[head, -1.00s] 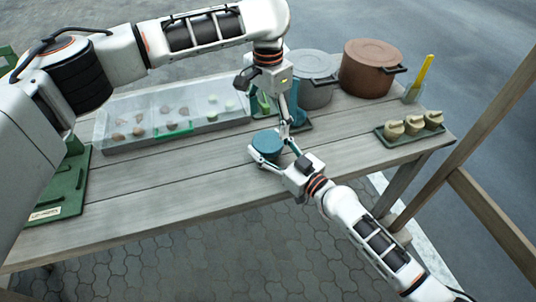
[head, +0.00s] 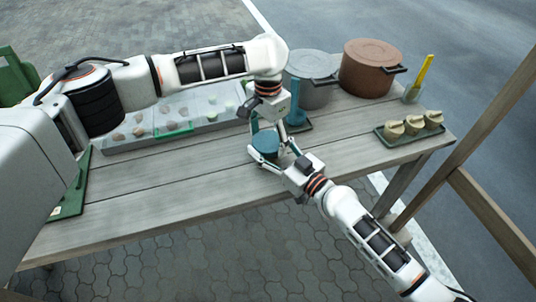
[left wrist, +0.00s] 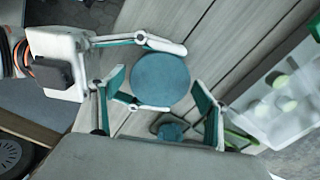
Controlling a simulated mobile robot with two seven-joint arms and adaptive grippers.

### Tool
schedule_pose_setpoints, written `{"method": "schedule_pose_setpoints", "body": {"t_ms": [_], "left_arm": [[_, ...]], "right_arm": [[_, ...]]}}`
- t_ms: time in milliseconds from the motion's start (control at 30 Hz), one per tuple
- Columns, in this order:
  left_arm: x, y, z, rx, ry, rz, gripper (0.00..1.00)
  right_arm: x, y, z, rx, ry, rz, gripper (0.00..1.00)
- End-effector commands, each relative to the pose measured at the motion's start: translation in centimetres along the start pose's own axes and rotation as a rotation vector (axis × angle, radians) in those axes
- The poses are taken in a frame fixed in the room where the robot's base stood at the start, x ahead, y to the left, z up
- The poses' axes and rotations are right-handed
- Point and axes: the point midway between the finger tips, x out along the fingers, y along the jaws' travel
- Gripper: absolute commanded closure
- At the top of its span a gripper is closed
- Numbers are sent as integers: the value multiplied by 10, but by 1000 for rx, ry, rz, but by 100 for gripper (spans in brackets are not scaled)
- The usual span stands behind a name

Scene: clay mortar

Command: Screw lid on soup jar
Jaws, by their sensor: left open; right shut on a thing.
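The soup jar (head: 264,153) stands on the wooden table with a flat round teal top (head: 265,140). The top also shows as a plain disc in the left wrist view (left wrist: 160,80). I cannot tell a seam between lid and jar. My right gripper (head: 271,147) is shut around the jar, one finger on each side. My left gripper (head: 268,127) is open and empty, pointing down just behind and above the jar.
A blue upright thing (head: 296,104) on a dark green tray stands close behind the jar. A grey pot (head: 313,68) and a brown pot (head: 370,70) are at the back. A clear case (head: 125,145) lies left; a green tray (head: 400,139) with tan pieces is right. The front table is clear.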

Motion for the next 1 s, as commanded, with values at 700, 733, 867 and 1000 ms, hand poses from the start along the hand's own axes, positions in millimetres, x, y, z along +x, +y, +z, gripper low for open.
{"method": "schedule_pose_setpoints", "body": {"t_ms": [700, 733, 867, 1000], "left_arm": [[4, 0, 0, 4, 0, -1, 66], [4, 0, 0, 13, -1, -1, 66], [5, 1, 0, 144, -1, 3, 66], [6, 0, 1, 366, -2, 1, 65]], "right_arm": [[0, 0, 0, 0, 0, 0, 100], [0, 0, 0, 0, 0, 0, 100], [0, 0, 0, -1, 0, 0, 100], [0, 0, 0, -1, 0, -1, 100]]}}
